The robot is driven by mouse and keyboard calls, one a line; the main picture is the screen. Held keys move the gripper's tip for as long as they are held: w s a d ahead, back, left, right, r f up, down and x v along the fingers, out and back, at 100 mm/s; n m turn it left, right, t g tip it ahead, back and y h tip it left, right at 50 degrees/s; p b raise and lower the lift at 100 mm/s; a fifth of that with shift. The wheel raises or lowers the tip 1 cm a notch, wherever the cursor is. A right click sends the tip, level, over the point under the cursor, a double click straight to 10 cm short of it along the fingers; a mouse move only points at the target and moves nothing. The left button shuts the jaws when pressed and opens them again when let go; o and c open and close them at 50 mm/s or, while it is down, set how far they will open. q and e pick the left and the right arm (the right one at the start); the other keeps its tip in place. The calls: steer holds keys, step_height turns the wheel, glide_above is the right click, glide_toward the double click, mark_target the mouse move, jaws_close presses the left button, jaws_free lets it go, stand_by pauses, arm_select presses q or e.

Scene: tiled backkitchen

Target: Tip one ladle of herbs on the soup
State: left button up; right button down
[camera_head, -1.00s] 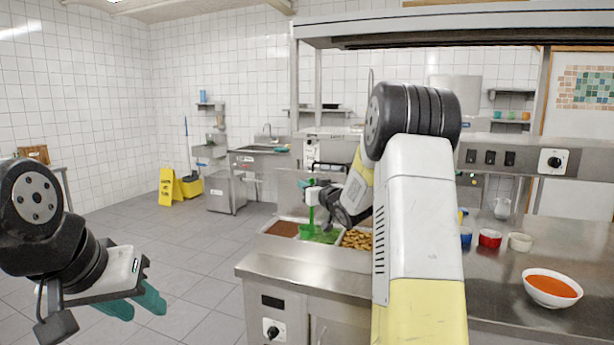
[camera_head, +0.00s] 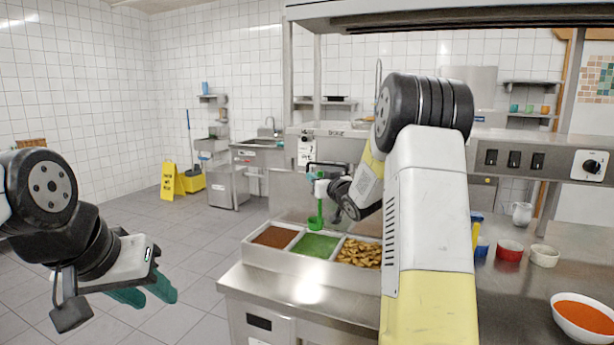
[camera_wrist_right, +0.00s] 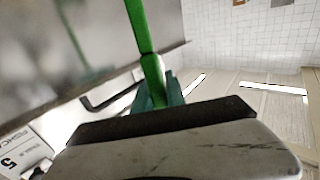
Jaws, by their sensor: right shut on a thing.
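My right gripper (camera_head: 321,188) is shut on the green ladle (camera_head: 316,222), whose bowl hangs just above the green herbs (camera_head: 314,246) in the middle pan of the counter. Whether the bowl holds herbs is too small to tell. In the right wrist view, the teal fingers (camera_wrist_right: 163,92) clasp the green handle (camera_wrist_right: 148,58). The orange soup (camera_head: 586,316) is in a white bowl (camera_head: 570,328) at the right front of the counter, partly cut off by the frame. My left gripper (camera_head: 155,300) is open and empty over the floor at left.
A brown pan (camera_head: 275,236) and a pan of tan chunky pieces (camera_head: 360,252) flank the herbs. A red bowl (camera_head: 509,251), a cream bowl (camera_head: 544,256) and a white jug (camera_head: 522,213) stand at right. An overhead shelf (camera_head: 440,14) spans the counter. My right arm hides part of it.

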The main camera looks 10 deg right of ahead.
mark_target(319, 212)
steer(key=shift+f, duration=5.45)
steer(key=shift+r, duration=0.1)
step_height(319, 212, up, 10)
